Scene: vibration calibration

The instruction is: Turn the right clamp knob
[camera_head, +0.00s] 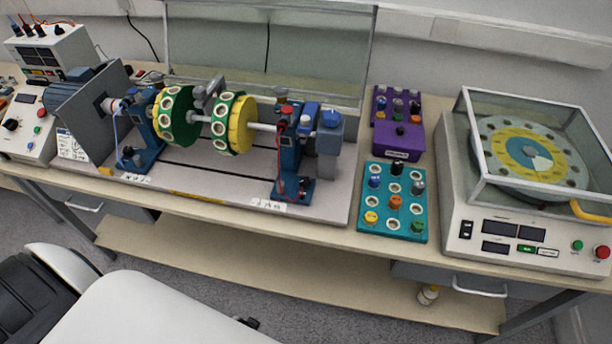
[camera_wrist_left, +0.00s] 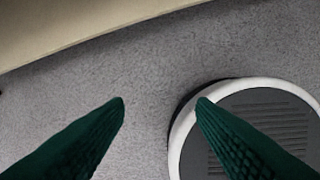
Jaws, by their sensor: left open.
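The vibration rig carries a shaft with two green-and-yellow discs, the right one (camera_head: 234,124) nearer the right blue support (camera_head: 290,150). This support has a red knob (camera_head: 287,109) on top and a dark knob (camera_head: 303,184) low at its foot. A blue knob (camera_head: 331,118) sits on the grey block to its right. I cannot tell which of these is the right clamp knob. My left gripper (camera_wrist_left: 160,100) shows in the left wrist view, with dark green fingers open and empty above the floor, away from the rig. My right gripper is out of view.
A teal tray (camera_head: 365,205) of coloured parts and a purple box (camera_head: 400,154) stand right of the rig. A covered turntable machine (camera_head: 470,228) stands further right. The workbench front edge (camera_head: 200,208) runs below, and a clear panel stands behind the rig.

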